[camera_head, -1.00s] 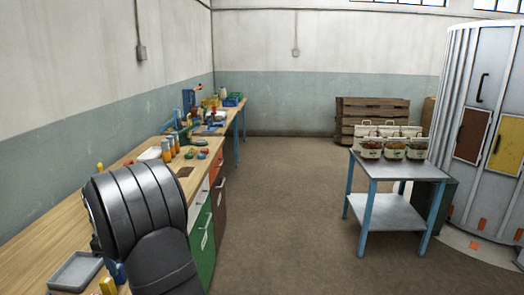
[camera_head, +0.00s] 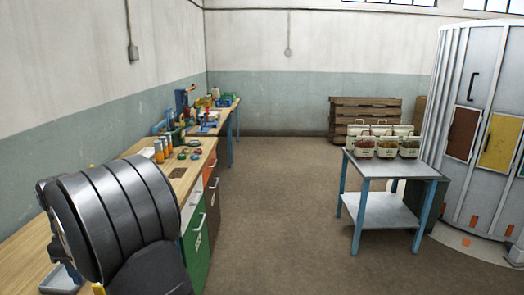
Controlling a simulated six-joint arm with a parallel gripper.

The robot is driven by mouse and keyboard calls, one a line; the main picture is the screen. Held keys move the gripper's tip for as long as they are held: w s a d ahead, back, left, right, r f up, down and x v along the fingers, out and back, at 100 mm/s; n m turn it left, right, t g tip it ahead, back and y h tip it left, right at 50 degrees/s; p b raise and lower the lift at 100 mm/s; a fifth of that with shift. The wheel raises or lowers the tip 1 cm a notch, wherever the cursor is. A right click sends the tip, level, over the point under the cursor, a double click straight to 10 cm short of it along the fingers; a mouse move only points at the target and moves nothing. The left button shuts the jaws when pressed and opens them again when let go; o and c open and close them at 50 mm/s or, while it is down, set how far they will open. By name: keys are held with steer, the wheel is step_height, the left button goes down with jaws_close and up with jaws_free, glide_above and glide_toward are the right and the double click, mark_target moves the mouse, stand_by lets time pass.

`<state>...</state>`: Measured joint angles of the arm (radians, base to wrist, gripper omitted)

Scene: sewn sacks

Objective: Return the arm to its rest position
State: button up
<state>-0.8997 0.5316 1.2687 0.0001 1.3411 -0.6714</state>
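A large dark ribbed link of my own arm (camera_head: 110,220) fills the lower left of the head view, in front of the long wooden workbench. My gripper is not in view, so its state does not show. Several small sewn sacks (camera_head: 388,147) with pale tops stand upright on the grey table (camera_head: 420,168) at the right. They are grouped together near the table's back and middle.
The wooden workbench (camera_head: 190,172) along the left wall holds orange-topped bottles (camera_head: 159,150) and small coloured items. A grey tray (camera_head: 62,280) is partly hidden by my arm. A white cabinet (camera_head: 480,130) is at the right. The middle floor is clear.

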steer(key=s+a, duration=0.6)
steer(key=s, duration=0.5)
steer(key=s+a, duration=0.6)
steer(key=s, duration=0.6)
steer(key=shift+s+a+f, duration=0.15)
steer(key=shift+a+f, duration=0.05)
steer(key=shift+f, duration=0.1)
